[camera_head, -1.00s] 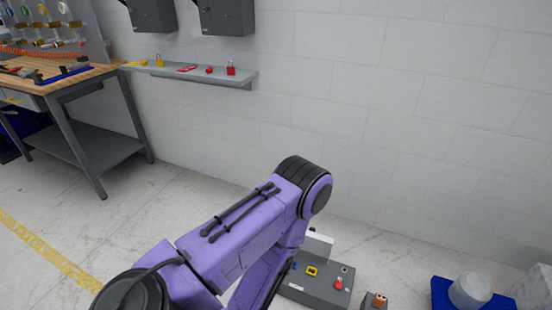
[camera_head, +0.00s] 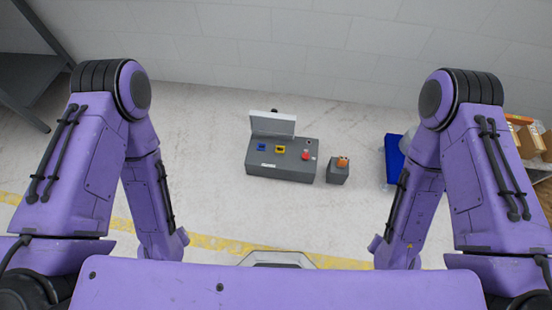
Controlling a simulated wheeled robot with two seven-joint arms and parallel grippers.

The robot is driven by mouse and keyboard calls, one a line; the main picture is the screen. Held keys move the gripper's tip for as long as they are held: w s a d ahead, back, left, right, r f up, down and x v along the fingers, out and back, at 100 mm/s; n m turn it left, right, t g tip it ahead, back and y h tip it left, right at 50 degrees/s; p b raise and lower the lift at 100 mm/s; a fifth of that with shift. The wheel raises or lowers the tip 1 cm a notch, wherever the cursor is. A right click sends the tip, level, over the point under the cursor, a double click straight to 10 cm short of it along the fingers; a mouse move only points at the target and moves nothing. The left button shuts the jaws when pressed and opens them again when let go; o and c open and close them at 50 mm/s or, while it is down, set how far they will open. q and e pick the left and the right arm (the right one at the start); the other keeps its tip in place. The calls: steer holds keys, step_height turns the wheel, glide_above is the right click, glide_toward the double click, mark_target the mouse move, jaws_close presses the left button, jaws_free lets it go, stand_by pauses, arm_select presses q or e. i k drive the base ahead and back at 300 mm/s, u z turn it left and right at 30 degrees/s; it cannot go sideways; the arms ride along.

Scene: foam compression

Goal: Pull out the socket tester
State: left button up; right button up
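A grey control box (camera_head: 282,160) sits on the floor ahead of me, near the wall. It has a raised pale panel (camera_head: 272,124) at its back, a blue socket (camera_head: 262,147), a yellow socket (camera_head: 280,149) and a red button (camera_head: 305,155) on top. A small grey block (camera_head: 338,174) with an orange piece (camera_head: 343,162) on it stands just right of the box. I cannot tell which of these is the socket tester. Both my arms hang down at the sides, well apart from the box. Neither gripper can be seen.
A blue bin or mat (camera_head: 394,159) lies to the right, partly hidden behind my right arm. Cardboard boxes (camera_head: 526,140) stand at the far right. A dark metal table (camera_head: 25,80) is at the upper left. A yellow line (camera_head: 222,243) crosses the floor.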

mark_target(343, 161)
steer(key=z, duration=0.55)
steer(key=k, duration=0.65)
steer(key=z, duration=0.9)
steer(key=i, duration=1.4)
steer(key=u, duration=1.15)
steer(key=i, duration=0.55)
steer(key=u, duration=0.6)
